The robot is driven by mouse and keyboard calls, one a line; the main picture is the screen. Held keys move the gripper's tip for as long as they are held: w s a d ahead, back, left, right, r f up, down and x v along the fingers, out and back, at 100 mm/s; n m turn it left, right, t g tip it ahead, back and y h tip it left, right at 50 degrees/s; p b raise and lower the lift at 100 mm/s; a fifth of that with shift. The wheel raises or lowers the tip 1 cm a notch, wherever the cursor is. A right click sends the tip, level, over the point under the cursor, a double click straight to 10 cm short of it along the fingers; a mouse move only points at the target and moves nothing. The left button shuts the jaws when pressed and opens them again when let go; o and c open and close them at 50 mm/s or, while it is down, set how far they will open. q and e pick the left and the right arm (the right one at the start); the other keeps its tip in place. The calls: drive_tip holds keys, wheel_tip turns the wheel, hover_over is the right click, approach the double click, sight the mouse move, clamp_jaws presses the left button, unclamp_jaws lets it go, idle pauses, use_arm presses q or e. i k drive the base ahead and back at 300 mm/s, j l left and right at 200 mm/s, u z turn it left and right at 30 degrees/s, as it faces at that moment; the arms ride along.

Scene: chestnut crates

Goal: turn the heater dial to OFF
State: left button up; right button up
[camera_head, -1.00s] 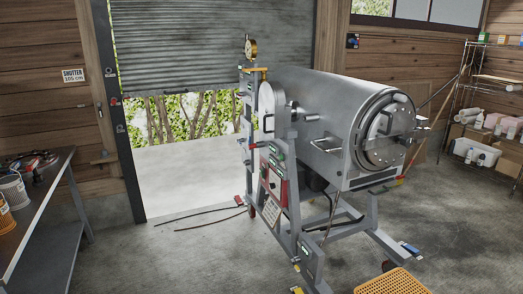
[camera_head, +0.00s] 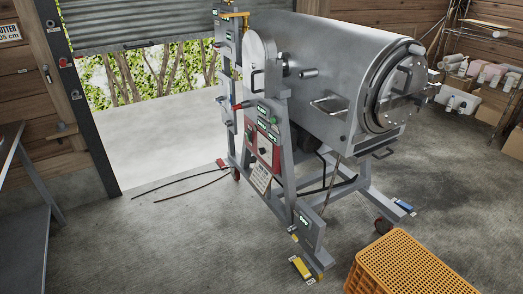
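A large grey metal drum machine (camera_head: 335,65) stands on a grey frame before the half-raised shutter. Its front frame carries a red control panel (camera_head: 275,155) with a pale face and small dark knobs or buttons. Small green-lit labels or displays sit above the panel. A dark round knob (camera_head: 264,151) shows on the panel face. I cannot tell whether it is the heater dial, and its pointer and markings are too small to read. Neither of my grippers is in view.
An orange-yellow plastic crate (camera_head: 405,268) is on the floor at the lower right. A yellow pedal (camera_head: 301,267) and a blue one (camera_head: 404,206) are near the machine's feet. Dark cables (camera_head: 180,184) lie on the floor to its left.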

sight(263, 151)
drive_tip(key=i+j+z, duration=0.3)
drive_tip(key=i, duration=0.4)
drive_tip(key=i+j+z, duration=0.35)
drive_tip(key=i, duration=0.3)
drive_tip(key=i+j+z, duration=0.3)
drive_tip(key=i+j, duration=0.2)
drive_tip(key=i, duration=0.1)
